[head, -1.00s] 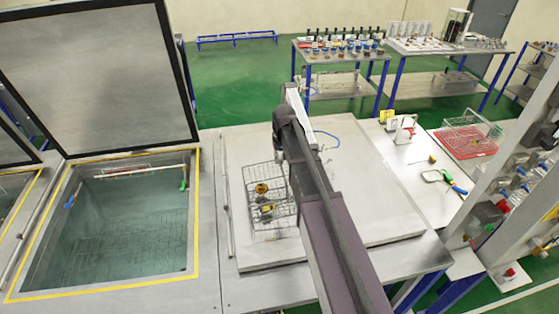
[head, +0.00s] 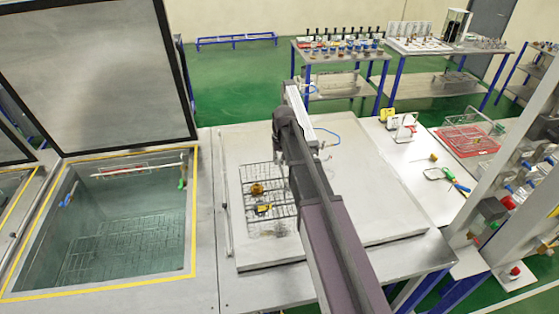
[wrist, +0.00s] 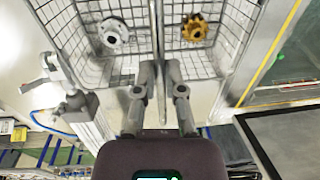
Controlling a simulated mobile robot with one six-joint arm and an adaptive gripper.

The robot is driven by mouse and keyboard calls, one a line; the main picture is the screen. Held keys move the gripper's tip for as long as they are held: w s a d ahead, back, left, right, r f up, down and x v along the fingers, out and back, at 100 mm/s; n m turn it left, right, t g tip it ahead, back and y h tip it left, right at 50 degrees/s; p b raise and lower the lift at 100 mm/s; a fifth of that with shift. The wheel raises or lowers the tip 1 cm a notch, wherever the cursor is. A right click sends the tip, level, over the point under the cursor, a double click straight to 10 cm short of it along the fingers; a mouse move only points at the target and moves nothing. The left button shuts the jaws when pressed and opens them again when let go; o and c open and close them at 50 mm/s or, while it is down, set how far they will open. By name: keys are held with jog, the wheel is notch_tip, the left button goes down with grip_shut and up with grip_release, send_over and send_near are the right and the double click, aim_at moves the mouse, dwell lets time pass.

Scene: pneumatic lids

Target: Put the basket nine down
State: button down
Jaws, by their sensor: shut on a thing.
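The wire basket (head: 244,186) is over the flat pale lid (head: 350,185) right of the open tank. It holds a golden part (head: 257,189) and another yellowish part (head: 263,208). In the wrist view the basket (wrist: 75,35) spans the top, with a grey toothed part (wrist: 114,32) and the golden part (wrist: 194,28) inside. My gripper (wrist: 158,85) is shut on the basket's handle bar (wrist: 155,30). I cannot tell whether the basket's bottom touches the lid.
The tank (head: 190,262) at left stands open, its lid (head: 95,70) raised. A pale side table (head: 410,165) with tools and a red tray (head: 466,142) is at right. A post stands at far right. The pale lid is clear around the basket.

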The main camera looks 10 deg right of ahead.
jog(key=c, duration=0.7)
grip_release()
jog(key=shift+c, duration=0.2)
notch_tip(320, 180, up, 8)
jog(key=p, duration=0.7)
jog(key=shift+d+f, duration=0.25)
jog(key=shift+d, duration=0.05)
jog(key=shift+s, duration=0.15)
jog(key=s, duration=2.4)
jog(key=shift+a+h, duration=0.25)
jog(key=shift+h, duration=0.15)
